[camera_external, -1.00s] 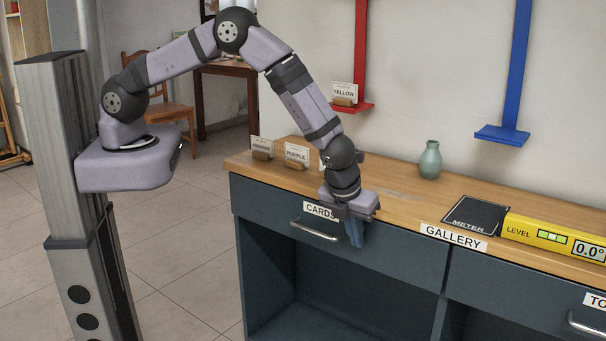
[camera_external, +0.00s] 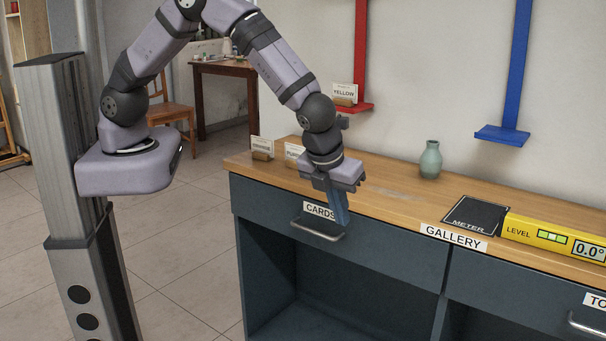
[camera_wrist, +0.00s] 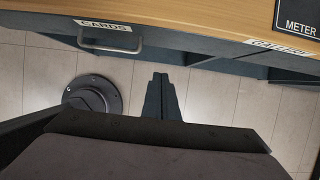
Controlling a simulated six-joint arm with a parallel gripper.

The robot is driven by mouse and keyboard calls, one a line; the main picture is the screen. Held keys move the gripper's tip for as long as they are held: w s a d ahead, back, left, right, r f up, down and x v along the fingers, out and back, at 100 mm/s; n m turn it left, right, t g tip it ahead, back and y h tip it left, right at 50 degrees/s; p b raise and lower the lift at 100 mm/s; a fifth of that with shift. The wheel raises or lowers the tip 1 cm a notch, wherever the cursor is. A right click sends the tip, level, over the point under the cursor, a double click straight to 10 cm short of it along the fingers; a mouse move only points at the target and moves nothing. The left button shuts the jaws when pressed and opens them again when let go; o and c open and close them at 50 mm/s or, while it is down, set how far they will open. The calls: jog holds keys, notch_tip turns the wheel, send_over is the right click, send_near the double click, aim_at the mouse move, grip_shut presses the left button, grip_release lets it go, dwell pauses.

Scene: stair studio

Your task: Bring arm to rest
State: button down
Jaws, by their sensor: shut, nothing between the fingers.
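My gripper (camera_external: 341,213) hangs in front of the counter's front edge, by the CARDS drawer (camera_external: 385,233). Its fingers are shut with nothing between them and point downward. In the outside view they overlap the right part of the CARDS label. In the wrist view the shut fingers (camera_wrist: 161,82) show over the floor, to the right of the CARDS drawer handle (camera_wrist: 110,43). The gripper looks apart from the handle there. The drawer looks closed.
On the counter (camera_external: 395,192) stand ORANGE (camera_external: 262,146) and PURPLE (camera_external: 292,152) cards, the latter partly hidden by my arm, a green vase (camera_external: 431,160), a METER pad (camera_external: 476,214) and a yellow level (camera_external: 555,237). A red shelf (camera_external: 362,107) holds a YELLOW card (camera_external: 344,93). A blue shelf (camera_external: 502,135) is empty.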

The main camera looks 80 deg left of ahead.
jog(key=s+a+f+n+g, duration=0.2)
jog(key=s+n+g, duration=0.1)
jog(key=s+n, duration=0.6)
jog(key=s+a+f+n+g, duration=0.1)
jog(key=s+a+n+g, duration=0.1)
jog(key=s+n, duration=0.75)
jog(key=s+a+r+n+h+p, duration=0.3)
jog(key=s+a+r+n, duration=0.25)
jog(key=s+r, duration=0.25)
jog(key=w+a+r+n+t+p, duration=0.1)
jog(key=w+a+r+n, duration=0.2)
jog(key=r, duration=0.3)
jog(key=shift+a+r+t+p, duration=0.3)
jog(key=shift+a+t, duration=0.1)
jog(key=shift+a, duration=0.1)
